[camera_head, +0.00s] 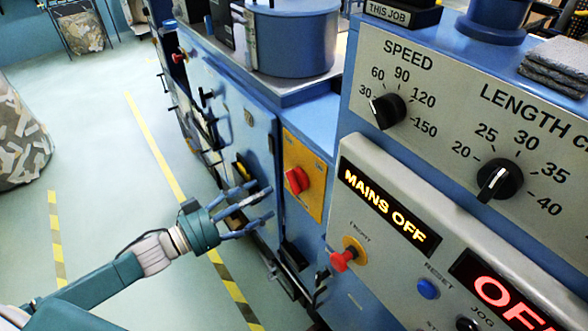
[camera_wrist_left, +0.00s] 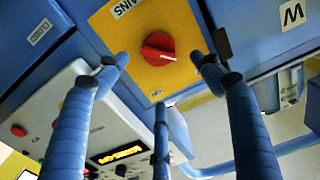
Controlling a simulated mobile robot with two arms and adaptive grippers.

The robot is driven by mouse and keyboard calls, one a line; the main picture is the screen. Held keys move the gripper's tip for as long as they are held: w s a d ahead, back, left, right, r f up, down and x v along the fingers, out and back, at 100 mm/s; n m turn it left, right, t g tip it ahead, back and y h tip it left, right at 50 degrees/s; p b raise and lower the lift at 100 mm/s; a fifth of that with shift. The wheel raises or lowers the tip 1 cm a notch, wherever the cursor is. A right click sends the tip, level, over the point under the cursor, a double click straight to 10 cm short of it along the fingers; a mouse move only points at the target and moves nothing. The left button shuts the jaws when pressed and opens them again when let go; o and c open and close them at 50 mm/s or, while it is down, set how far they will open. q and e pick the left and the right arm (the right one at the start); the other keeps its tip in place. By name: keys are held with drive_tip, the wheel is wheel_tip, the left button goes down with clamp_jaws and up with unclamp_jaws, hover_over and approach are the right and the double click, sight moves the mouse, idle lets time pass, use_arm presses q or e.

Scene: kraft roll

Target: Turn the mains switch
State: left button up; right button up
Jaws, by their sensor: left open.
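The mains switch (camera_head: 297,180) is a red rotary knob on a yellow plate (camera_head: 305,157) on the blue cabinet side, in the middle of the head view. In the left wrist view the knob (camera_wrist_left: 158,47) sits on the yellow plate under the word MAINS. My left gripper (camera_head: 262,198) is open and empty. Its fingers point toward the knob, just left of it and apart from it. In the left wrist view the fingers spread around and below the knob. A display (camera_head: 389,206) reads MAINS OFF. My right gripper is not in view.
The grey control panel (camera_head: 400,255) juts out right of the switch, with a red push button (camera_head: 343,260) and a blue reset button (camera_head: 428,288). Speed and length dials are above. Open floor with yellow-black tape lies to the left.

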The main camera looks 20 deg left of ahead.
sight(289, 182)
use_arm(q)
drive_tip(key=p+x, duration=0.2)
drive_tip(key=x, duration=0.6)
drive_tip(key=shift+w+d, duration=0.15)
drive_tip(key=shift+w, duration=0.2)
drive_tip(key=shift+w+d, duration=0.35)
drive_tip(key=shift+d, duration=0.05)
drive_tip(key=c, duration=1.1)
drive_tip(key=shift+w+r, duration=0.1)
drive_tip(key=shift+c, duration=0.3)
